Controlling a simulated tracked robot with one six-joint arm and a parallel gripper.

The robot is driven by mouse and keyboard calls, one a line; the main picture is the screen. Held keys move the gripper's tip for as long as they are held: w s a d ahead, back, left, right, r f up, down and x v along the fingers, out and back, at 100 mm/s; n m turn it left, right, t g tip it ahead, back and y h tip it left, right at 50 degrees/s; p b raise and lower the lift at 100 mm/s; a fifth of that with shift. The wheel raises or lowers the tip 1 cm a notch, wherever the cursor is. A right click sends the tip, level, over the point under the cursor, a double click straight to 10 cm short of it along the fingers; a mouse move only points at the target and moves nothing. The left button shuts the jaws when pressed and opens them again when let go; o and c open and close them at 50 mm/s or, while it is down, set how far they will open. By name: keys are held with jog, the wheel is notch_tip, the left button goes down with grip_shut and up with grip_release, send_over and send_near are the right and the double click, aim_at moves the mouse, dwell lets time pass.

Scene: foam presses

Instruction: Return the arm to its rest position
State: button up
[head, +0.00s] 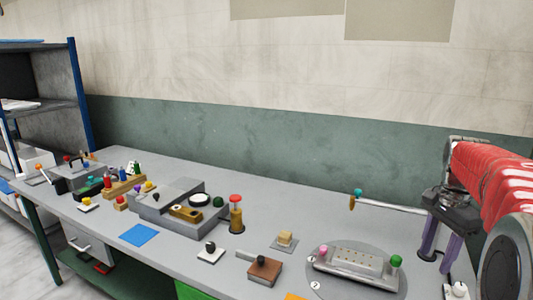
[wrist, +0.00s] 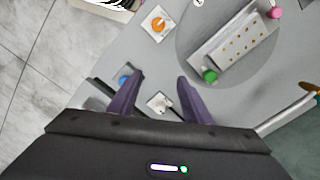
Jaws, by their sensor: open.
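My gripper (head: 437,262) is at the right of the head view, at the end of my red arm. Its two purple fingers point down over the right end of the grey bench (head: 330,213). In the wrist view my gripper (wrist: 160,78) shows its fingers spread apart with nothing held between them. A small white-knobbed piece on a square plate (wrist: 160,103) appears between and below the fingers; it also shows at the bottom right of the head view (head: 457,290). How high the fingertips are above it I cannot tell exactly.
A grey plate with pink and green knobs (head: 357,264) stands on a round base left of my gripper. A rod with a teal-topped end (head: 356,200) reaches toward my gripper. A grey press (head: 165,212) stands mid-bench. The green wall (head: 280,150) runs behind.

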jog(key=s+a+f+n+t, duration=0.1)
jog(key=s+a+n+t, duration=0.1)
jog(key=s+a+n, duration=0.6)
jog(key=s+a+f+n+t, duration=0.2)
jog(key=s+a+n, duration=0.5)
jog(key=s+a, duration=0.5)
jog(key=shift+a+n+t, duration=0.4)
jog(key=shift+a+t, duration=0.3)
jog(key=shift+a, duration=2.05)
